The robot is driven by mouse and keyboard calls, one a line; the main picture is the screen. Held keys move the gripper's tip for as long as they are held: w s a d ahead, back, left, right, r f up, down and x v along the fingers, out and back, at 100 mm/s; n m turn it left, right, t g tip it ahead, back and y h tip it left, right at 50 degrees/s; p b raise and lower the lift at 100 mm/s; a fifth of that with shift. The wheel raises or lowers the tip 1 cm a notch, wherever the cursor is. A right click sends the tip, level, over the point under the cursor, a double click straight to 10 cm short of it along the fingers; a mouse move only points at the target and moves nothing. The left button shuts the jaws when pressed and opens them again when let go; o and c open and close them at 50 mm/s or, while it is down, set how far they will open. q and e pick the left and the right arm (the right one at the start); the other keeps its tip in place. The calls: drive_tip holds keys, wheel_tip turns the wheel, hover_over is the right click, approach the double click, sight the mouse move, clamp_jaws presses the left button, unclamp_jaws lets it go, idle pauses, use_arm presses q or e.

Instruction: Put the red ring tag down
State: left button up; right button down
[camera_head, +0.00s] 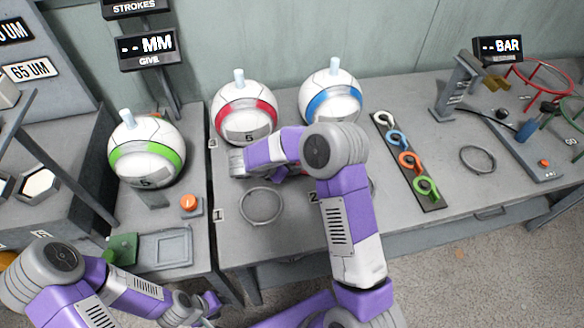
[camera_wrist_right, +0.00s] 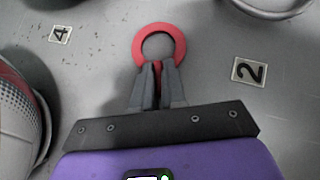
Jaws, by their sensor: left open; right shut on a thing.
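The red ring tag (camera_wrist_right: 138,46) is a flat open ring on a stem. My right gripper (camera_wrist_right: 157,72) is shut on the stem, with the ring sticking out past the fingertips. The ring is over the grey table between the number plates 4 (camera_wrist_right: 60,34) and 2 (camera_wrist_right: 249,71); I cannot tell whether it touches the surface. In the head view my right arm hides most of the tag and the fingers, in front of the red-banded ball (camera_head: 247,112). My left gripper (camera_head: 200,308) is open, low at the left, away from the tag.
A dark rack (camera_head: 432,206) holds white, blue, orange and green tags to the right. A blue-banded ball (camera_head: 331,100) and a green-banded ball (camera_head: 146,155) stand on the tables. An empty ring stand (camera_head: 261,222) lies at plate 1, another (camera_head: 478,172) farther right.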

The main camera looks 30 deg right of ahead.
drive_tip(key=shift+f, duration=0.2)
drive_tip(key=c, duration=1.2)
unclamp_jaws()
drive_tip(key=shift+r, duration=0.15)
drive_tip(key=shift+a+r, duration=0.1)
drive_tip(key=shift+r, duration=0.15)
drive_tip(key=p+v, duration=0.3)
drive_tip(key=v, duration=0.8)
drive_tip(key=shift+a+r, duration=0.15)
drive_tip(key=shift+a, duration=0.2)
drive_tip(key=shift+s, duration=0.1)
